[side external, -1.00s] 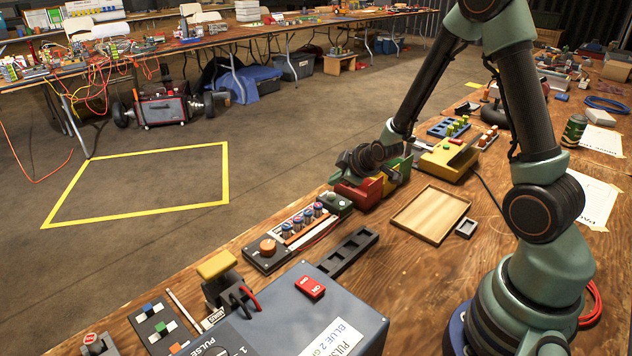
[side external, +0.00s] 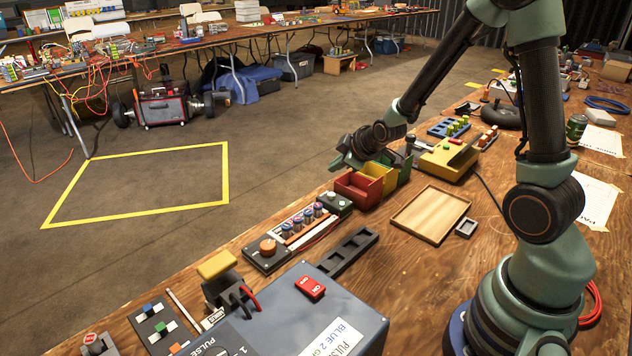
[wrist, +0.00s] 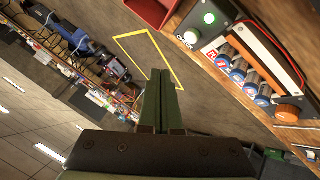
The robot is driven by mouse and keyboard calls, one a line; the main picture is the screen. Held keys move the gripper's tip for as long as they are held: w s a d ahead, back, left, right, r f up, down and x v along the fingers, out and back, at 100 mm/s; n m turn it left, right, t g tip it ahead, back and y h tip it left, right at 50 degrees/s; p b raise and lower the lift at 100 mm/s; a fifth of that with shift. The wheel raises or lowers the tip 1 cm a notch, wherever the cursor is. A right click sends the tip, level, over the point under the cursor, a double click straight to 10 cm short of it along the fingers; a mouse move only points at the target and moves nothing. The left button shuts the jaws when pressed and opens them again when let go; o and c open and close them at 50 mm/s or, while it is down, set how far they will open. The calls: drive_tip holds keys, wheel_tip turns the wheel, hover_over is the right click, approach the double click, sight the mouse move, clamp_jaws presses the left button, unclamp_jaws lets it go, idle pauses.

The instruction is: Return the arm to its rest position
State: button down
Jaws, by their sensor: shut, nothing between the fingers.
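My gripper (side external: 339,163) is shut and empty in the side view. It hangs in the air just past the far edge of the wooden workbench, up and to the left of a red bin (side external: 357,187). In the wrist view my gripper (wrist: 163,75) shows its two green fingers pressed together, with nothing between them. My arm reaches out from its base at the lower right, with the upper links raised above the bench.
A yellow bin (side external: 383,176) stands beside the red one, with a green bin behind. A wooden tray (side external: 432,213), a yellow box (side external: 447,158), a panel with an orange knob (side external: 268,247) and a grey-blue box (side external: 345,300) sit on the bench. Open floor lies beyond.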

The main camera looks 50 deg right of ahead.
drive_tip(key=s+a+r+m+g+y, duration=0.1)
drive_tip(key=s+a+r+m, duration=0.1)
drive_tip(key=s+a+r, duration=0.3)
drive_tip(key=s+a+r+m+g+y, duration=0.1)
drive_tip(key=s+a+r+m+g, duration=0.1)
drive_tip(key=s+a+r, duration=0.4)
drive_tip(key=shift+s+a+r+m, duration=0.25)
drive_tip(key=shift+s+r+m, duration=0.55)
drive_tip(key=shift+s+r, duration=1.55)
drive_tip(key=shift+s+f, duration=0.65)
